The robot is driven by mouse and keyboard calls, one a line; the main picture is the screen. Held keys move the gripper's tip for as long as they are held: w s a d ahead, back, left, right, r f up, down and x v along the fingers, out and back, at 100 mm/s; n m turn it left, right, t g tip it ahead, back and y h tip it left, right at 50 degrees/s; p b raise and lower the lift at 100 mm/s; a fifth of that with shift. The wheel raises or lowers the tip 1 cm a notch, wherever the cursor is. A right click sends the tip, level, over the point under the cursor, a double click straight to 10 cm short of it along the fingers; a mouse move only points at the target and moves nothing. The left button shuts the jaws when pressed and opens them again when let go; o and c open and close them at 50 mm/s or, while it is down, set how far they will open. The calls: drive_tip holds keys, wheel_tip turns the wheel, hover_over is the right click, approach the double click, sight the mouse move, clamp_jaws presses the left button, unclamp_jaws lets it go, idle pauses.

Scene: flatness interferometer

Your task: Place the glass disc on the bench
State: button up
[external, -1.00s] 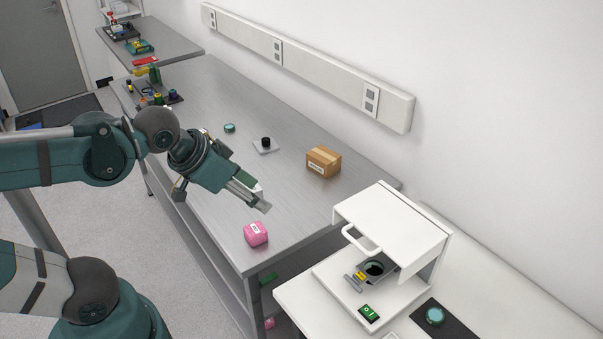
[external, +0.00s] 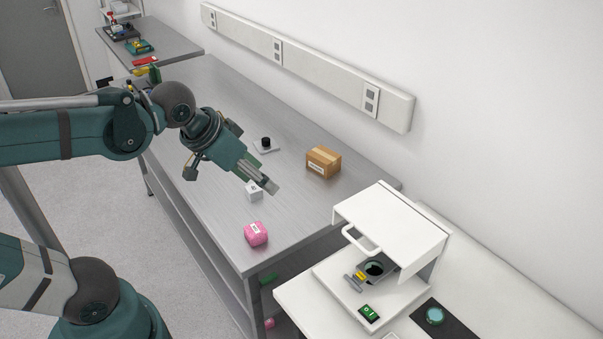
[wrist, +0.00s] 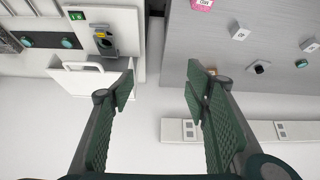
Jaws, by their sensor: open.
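The glass disc appears as a dark round piece (external: 374,268) in the holder of the white interferometer (external: 400,230), under its raised white cover; I cannot tell how it is seated. The holder shows in the wrist view (wrist: 103,38) at upper left. Teal discs lie on a dark mat beside the instrument, one in the external view (external: 435,316) and two in the wrist view (wrist: 25,42). The metal bench (external: 215,200) is behind. My gripper (external: 268,186) is above the bench, open and empty; its spread fingers show in the wrist view (wrist: 160,90).
On the bench are a pink block (external: 256,233), a white cube (external: 254,191), a cardboard box (external: 323,162) and a black knob on a white plate (external: 265,146). Another teal disc (wrist: 302,63) is on it. A wall rail (external: 310,65) runs behind. The instrument's handle (external: 360,241) sticks out.

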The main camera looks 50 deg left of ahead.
drive_tip(key=w+a+r+n+g+y, duration=0.1)
drive_tip(key=w+a+r+n, duration=0.15)
drive_tip(key=w+a, duration=0.5)
drive_tip(key=w+a+r+n+g, duration=0.1)
drive_tip(key=w+a+r, duration=0.2)
drive_tip(key=w+a, duration=0.5)
drive_tip(key=w+a+f+n+g, duration=0.1)
drive_tip(key=w+a+f, duration=0.1)
drive_tip(key=w+a, duration=0.6)
drive_tip(key=w+a+f+n+g, duration=0.15)
drive_tip(key=w+a, duration=0.35)
drive_tip(key=a, duration=0.7)
drive_tip(key=a+f+n, duration=0.2)
drive_tip(key=a+f, duration=0.6)
drive_tip(key=a, duration=0.5)
drive_tip(key=a+f+n+g+h, duration=0.1)
drive_tip(key=a+f, duration=0.8)
drive_tip(key=a, duration=0.4)
drive_tip(key=a+f+n+g, duration=0.1)
drive_tip(key=a+f+n, duration=0.1)
drive_tip(key=a+f, duration=0.6)
drive_tip(key=shift+s+a+f+n, duration=0.1)
drive_tip(key=shift+a+f+n, duration=0.1)
drive_tip(key=shift+a, duration=1.35)
drive_tip(key=shift+s+a+f+n, duration=0.1)
drive_tip(key=shift+a+f, duration=0.1)
drive_tip(key=shift+a, duration=1.35)
drive_tip(key=shift+s+a+f, duration=0.1)
drive_tip(key=shift+a+f, duration=0.15)
drive_tip(key=shift+a, duration=0.05)
